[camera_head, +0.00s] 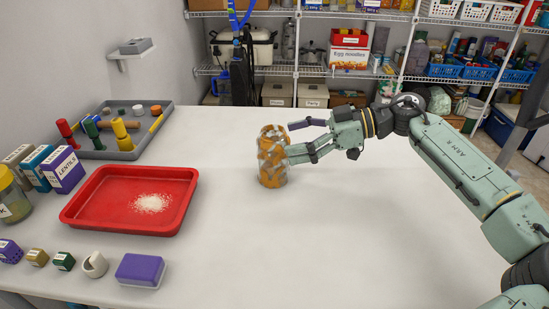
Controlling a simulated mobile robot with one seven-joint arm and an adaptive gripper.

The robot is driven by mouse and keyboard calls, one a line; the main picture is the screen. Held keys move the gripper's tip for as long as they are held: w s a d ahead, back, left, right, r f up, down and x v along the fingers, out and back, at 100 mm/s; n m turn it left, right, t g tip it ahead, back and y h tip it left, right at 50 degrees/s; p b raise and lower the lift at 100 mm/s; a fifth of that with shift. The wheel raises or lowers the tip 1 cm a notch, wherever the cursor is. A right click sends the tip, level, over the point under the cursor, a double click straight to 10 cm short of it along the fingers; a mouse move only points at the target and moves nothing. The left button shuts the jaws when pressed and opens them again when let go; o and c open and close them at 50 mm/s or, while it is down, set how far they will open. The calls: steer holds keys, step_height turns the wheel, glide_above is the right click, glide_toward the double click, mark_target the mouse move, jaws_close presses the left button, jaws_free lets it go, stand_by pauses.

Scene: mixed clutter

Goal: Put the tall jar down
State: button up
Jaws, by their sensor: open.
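The tall jar (270,165), orange with grey patches, stands upright on the white table (350,220), near its middle. My gripper (292,140) is open, reaching in from the right at the jar's upper half. Its nearer finger ends at the jar's right edge. Its farther, dark purple-tipped finger is raised beside the jar's top right. I cannot tell whether either finger touches the jar. The jar's base looks to rest on the table.
A red tray (80,208) with white grains lies left of the jar. Behind it is a grey tray (122,155) with coloured pegs. Small boxes (63,170) and a purple block (140,270) line the left side. The table's front and right are clear.

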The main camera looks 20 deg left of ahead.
mark_target(273, 145)
steer(key=p+x, duration=0.1)
steer(key=x, duration=0.4)
steer(key=shift+s+f, duration=0.15)
steer(key=shift+s, duration=0.1)
steer(key=c, duration=1.5)
steer(key=shift+c, duration=0.6)
